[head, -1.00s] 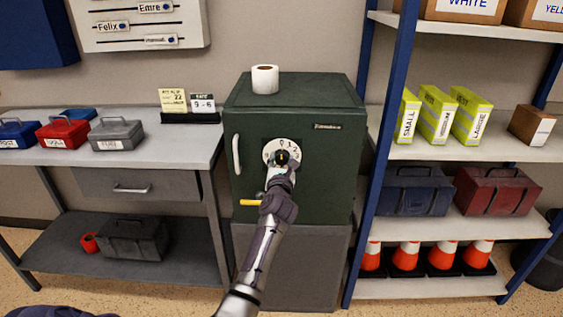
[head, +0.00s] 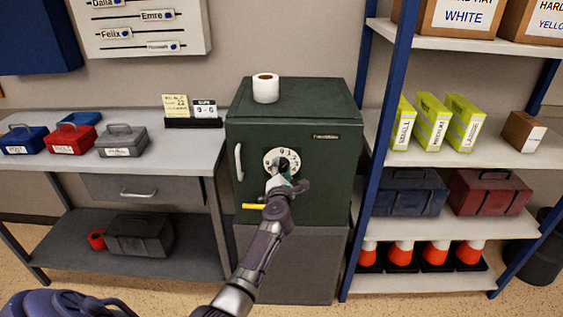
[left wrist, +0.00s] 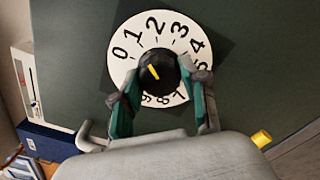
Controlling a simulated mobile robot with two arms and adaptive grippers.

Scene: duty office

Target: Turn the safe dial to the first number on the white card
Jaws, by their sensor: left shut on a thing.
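The dark green safe (head: 325,165) stands in the middle of the head view, its door shut. Its round white dial (head: 271,157) has black digits around a black knob. In the left wrist view the dial (left wrist: 120,68) fills the upper middle, and the knob's yellow mark slants up-left, roughly toward the 1. My left gripper (head: 279,178) is at the knob, its two fingers (left wrist: 160,88) shut on the knob's sides. They hide some lower digits. The white card (head: 204,109) stands beside a yellow card on the bench; its digits are too blurred to read surely. My right gripper is not in view.
A paper roll (head: 265,88) stands on top of the safe. The grey workbench (head: 190,152) at left carries several small toolboxes. A blue-framed shelf (head: 374,200) at right holds boxes, cases and cones, close to the safe's side.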

